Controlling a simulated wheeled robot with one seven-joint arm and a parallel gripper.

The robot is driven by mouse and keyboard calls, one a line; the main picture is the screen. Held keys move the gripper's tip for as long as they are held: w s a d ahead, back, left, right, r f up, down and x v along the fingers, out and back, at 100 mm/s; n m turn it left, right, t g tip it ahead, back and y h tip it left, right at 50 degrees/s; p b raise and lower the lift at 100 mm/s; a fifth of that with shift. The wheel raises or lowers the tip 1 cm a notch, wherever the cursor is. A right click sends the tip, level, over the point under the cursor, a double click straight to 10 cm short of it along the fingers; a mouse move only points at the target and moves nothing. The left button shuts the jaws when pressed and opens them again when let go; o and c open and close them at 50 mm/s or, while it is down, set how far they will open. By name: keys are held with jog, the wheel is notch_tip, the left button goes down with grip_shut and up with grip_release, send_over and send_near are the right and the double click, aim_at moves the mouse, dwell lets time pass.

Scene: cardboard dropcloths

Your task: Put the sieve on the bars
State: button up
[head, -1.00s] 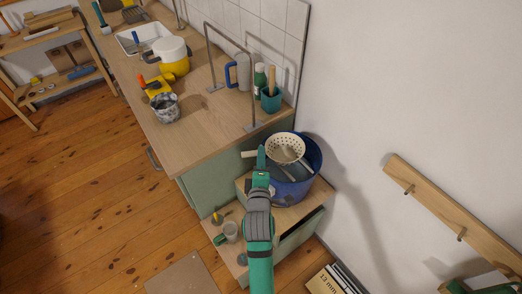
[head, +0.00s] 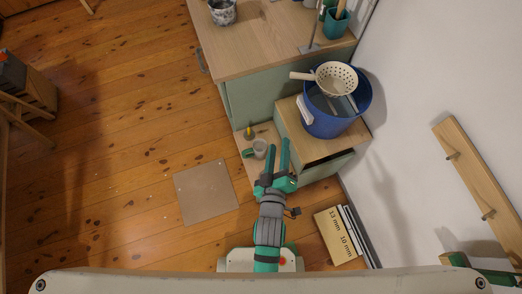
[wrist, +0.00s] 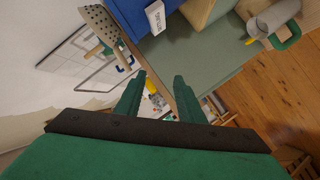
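The sieve (head: 336,79) is a cream, perforated bowl with a handle pointing left. It sits over the top of the blue bucket (head: 325,124), and pale bars (head: 351,101) show at the bucket's mouth; exact contact is unclear. In the wrist view the sieve (wrist: 98,20) shows at the upper left, beside the blue bucket (wrist: 130,18). My gripper (head: 279,146) is open and empty, below and left of the bucket, apart from the sieve. Its two fingers (wrist: 159,79) stand apart in the wrist view with nothing between them.
The bucket stands on a low wooden-topped cabinet (head: 301,146). A grey mug (head: 260,148) stands on a low shelf by my gripper. The counter (head: 265,35) holds a speckled pot (head: 222,12) and a teal cup (head: 335,22).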

jog(key=s+a+r+m+y, duration=0.1)
jog(key=s+m, duration=0.3)
jog(key=s, duration=0.5)
jog(key=s+a+r+m+y, duration=0.1)
jog(key=s+a+m, duration=0.3)
jog(key=s, duration=0.6)
jog(key=shift+s+a+r, duration=0.15)
jog(key=shift+a+r, duration=0.15)
jog(key=shift+r, duration=0.25)
